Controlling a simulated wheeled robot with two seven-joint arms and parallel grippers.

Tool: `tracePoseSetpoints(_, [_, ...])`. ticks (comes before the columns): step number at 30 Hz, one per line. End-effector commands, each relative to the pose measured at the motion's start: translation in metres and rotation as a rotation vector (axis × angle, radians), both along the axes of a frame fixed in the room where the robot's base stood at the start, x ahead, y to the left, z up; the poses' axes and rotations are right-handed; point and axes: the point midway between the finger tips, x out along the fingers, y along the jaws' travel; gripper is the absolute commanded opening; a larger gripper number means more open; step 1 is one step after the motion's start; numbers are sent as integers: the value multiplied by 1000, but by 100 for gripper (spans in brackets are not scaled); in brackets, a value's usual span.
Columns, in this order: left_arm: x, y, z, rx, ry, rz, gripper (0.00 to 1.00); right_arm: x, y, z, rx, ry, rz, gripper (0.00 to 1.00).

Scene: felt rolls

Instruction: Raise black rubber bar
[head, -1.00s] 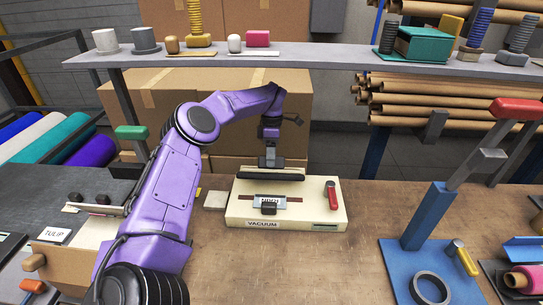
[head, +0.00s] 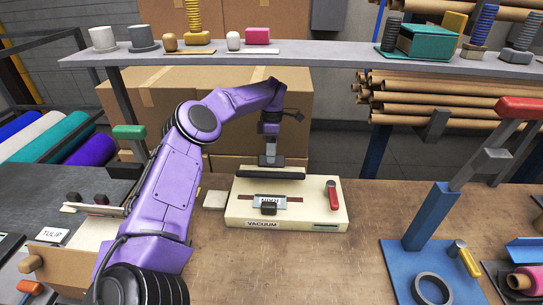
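The black rubber bar (head: 285,173) lies lengthwise across the back of the cream vacuum machine (head: 325,222), level and low over its top. I cannot tell whether it touches the machine. My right gripper is not in the head view.
A red-handled lever (head: 333,196) and a metal plate (head: 268,202) are on the machine's top. A blue stand (head: 427,217) with a red handle is at the right. A grey shelf (head: 320,58) runs above the bench. Bare bench lies in front of the machine.

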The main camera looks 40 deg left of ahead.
Motion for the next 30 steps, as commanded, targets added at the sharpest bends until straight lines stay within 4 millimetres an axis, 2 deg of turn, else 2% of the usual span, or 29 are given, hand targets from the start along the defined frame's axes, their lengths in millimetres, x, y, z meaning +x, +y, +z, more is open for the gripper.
tracePoseSetpoints(1, [2,1,9,3,-6,1,57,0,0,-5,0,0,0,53])
tracePoseSetpoints(6, [7,6,45,4,-5,4,57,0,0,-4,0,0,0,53])
tracePoseSetpoints(9, [8,8,57,4,-3,3,57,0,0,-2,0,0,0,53])
tracePoseSetpoints(30, [8,8,62,-1,-3,3,57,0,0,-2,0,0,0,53])
